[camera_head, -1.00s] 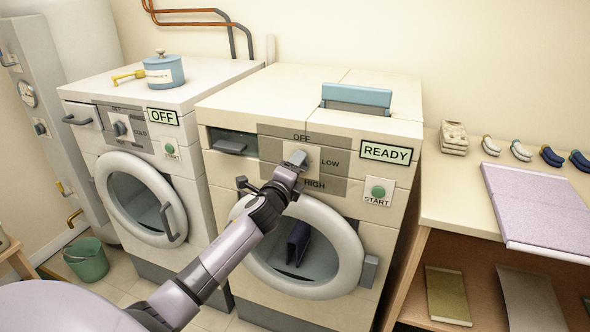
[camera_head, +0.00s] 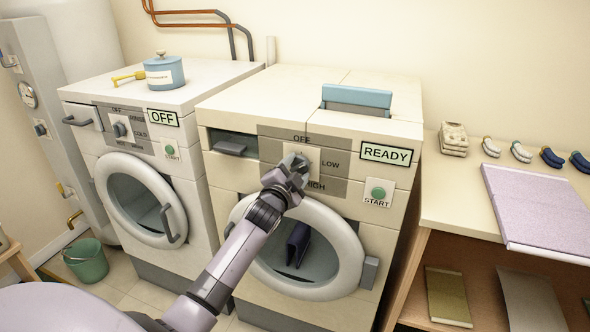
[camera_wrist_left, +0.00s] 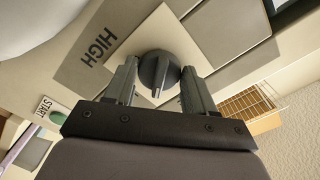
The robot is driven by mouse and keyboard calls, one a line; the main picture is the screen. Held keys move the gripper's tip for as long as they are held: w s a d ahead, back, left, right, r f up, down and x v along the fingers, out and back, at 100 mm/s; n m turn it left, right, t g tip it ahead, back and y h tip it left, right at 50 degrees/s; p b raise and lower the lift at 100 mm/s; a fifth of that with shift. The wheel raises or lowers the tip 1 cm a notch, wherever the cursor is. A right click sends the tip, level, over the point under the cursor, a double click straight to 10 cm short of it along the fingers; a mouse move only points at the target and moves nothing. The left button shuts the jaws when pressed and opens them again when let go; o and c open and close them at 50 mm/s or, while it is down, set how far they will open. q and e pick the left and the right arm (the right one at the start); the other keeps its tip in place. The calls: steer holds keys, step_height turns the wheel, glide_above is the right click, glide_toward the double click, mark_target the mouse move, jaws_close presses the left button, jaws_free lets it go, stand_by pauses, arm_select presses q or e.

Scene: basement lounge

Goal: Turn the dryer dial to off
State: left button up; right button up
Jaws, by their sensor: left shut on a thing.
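The dryer (camera_head: 375,238) is the right-hand machine, with a panel marked OFF at the top, LOW at the right and HIGH at the bottom. Its display (camera_head: 386,152) reads READY. My left gripper (camera_head: 297,160) is at this panel, shut on the dryer dial. In the left wrist view the round dark grey dial (camera_wrist_left: 158,68) sits between the two fingers of the gripper (camera_wrist_left: 158,84), with its raised ridge showing. In the head view the gripper mostly hides the dial, and I cannot tell which setting it points to. My right gripper is not in view.
A green START button (camera_head: 378,192) is right of the panel. The washer (camera_head: 150,118) at the left shows OFF and carries a blue pot (camera_head: 164,72). A wooden table (camera_head: 455,205) stands at the right.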

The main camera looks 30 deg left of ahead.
arm_select(q)
steer(key=n+p, duration=0.1)
steer(key=n, duration=0.4)
steer(key=shift+d+n, duration=0.1)
steer(key=shift+n, duration=0.2)
steer(key=n, duration=0.4)
steer(key=shift+f+n+p, duration=0.1)
steer(key=shift+n+p, duration=0.25)
steer(key=shift+n, duration=0.05)
steer(key=o, duration=1)
steer(key=shift+v, duration=3.6)
